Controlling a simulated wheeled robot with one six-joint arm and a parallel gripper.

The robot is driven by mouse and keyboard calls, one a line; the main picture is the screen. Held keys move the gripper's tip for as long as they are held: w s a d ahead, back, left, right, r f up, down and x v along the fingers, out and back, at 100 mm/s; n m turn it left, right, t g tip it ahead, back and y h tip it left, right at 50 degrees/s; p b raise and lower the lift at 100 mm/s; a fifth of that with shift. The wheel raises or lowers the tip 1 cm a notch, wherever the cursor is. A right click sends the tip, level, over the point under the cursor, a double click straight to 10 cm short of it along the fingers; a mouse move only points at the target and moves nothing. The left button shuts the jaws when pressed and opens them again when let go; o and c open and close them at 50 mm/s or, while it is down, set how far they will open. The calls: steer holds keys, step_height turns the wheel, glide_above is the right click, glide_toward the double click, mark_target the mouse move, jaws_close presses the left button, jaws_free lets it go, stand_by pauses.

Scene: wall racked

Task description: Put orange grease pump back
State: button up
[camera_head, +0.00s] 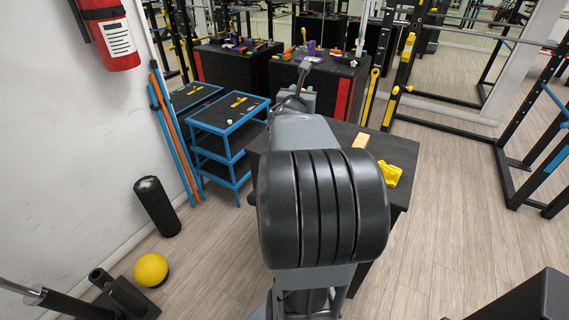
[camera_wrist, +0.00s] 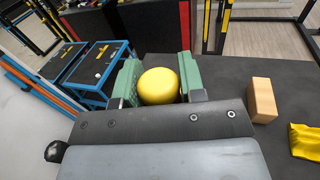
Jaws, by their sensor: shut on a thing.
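My gripper (camera_wrist: 158,75) has green-padded fingers, one on each side of a smooth yellow rounded thing (camera_wrist: 159,86), and is shut on it. Only the rounded near end of this thing shows, so I cannot tell whether it is the grease pump. It is over or near the dark tabletop (camera_wrist: 245,75); contact with the top cannot be told. In the head view, my arm hides the held thing, and a bit of green finger shows beyond the arm. No clearly orange grease pump shows elsewhere.
A wooden block (camera_wrist: 262,100) and a yellow crumpled thing (camera_head: 388,175) lie on the tabletop at right. A blue-framed cart (camera_head: 230,128) stands left. Black cabinets with small tools (camera_head: 340,75) stand behind. A black roller (camera_head: 157,205) and yellow ball (camera_head: 151,269) are on the floor.

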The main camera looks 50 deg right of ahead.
steer(key=s+d+g+h+b, duration=0.1)
steer(key=s+d+b, duration=0.1)
steer(key=s, duration=0.3)
steer(key=shift+s+d+r+m, duration=0.2)
steer(key=shift+d+m, duration=0.2)
steer(key=shift+d, duration=0.15)
steer(key=w+f, duration=1.2)
steer(key=w, duration=0.2)
steer(key=shift+d+f, duration=0.2)
steer(key=shift+f, duration=0.1)
steer(key=shift+f, duration=0.15)
steer(key=o, duration=1)
